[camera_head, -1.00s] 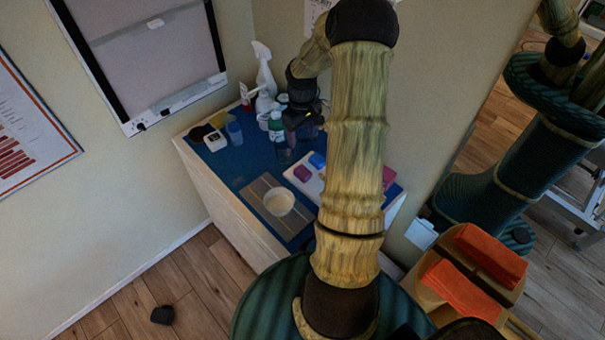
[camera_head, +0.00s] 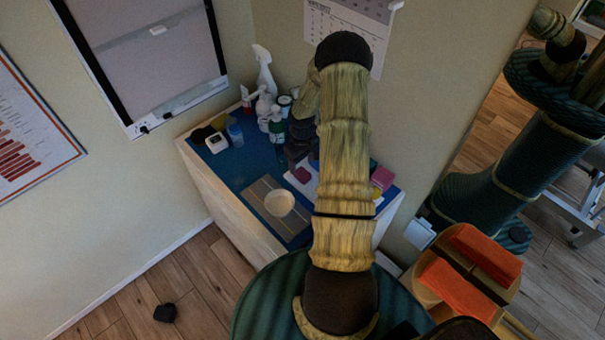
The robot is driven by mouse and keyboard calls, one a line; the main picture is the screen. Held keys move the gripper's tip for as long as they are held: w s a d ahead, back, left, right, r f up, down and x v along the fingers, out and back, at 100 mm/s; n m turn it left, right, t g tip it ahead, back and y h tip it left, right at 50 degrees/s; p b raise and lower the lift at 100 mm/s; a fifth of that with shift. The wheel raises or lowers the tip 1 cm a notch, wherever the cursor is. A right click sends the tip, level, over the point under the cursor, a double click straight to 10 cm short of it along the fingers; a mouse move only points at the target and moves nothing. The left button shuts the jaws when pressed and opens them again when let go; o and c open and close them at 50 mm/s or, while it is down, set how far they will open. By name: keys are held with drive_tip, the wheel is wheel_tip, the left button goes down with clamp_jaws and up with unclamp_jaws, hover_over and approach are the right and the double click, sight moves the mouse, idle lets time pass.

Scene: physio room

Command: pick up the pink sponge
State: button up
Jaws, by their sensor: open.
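A pink block (camera_head: 382,178), which looks like the pink sponge, lies at the right end of the blue-topped cabinet (camera_head: 231,172), just right of my arm and partly hidden by it. A darker magenta block (camera_head: 302,174) lies left of my arm on a pale board or tray. My gripper (camera_head: 298,150) is a dark shape above the cabinet, left of my arm and behind the magenta block. It is open; its fingertips are hard to make out. It is apart from the pink block, and I see nothing held in it.
A cream bowl (camera_head: 279,203) stands on a grey-brown mat (camera_head: 262,190) at the cabinet's front. Spray and pump bottles (camera_head: 264,75) crowd the back corner. A blue cup (camera_head: 235,134) and small items stand at the left. Orange cloths (camera_head: 455,287) lie on a stool at the right.

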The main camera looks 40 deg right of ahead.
sight(301, 172)
drive_tip(key=shift+f, duration=0.25)
drive_tip(key=shift+w+a+f+p, duration=0.1)
drive_tip(key=shift+f+p, duration=0.5)
drive_tip(key=shift+f, duration=0.65)
drive_tip(key=shift+a+f+p, duration=0.1)
drive_tip(key=shift+f+p, duration=0.5)
drive_tip(key=shift+f, duration=0.6)
drive_tip(key=c, duration=1.1)
wheel_tip(301, 172, up, 10)
drive_tip(key=b, duration=0.3)
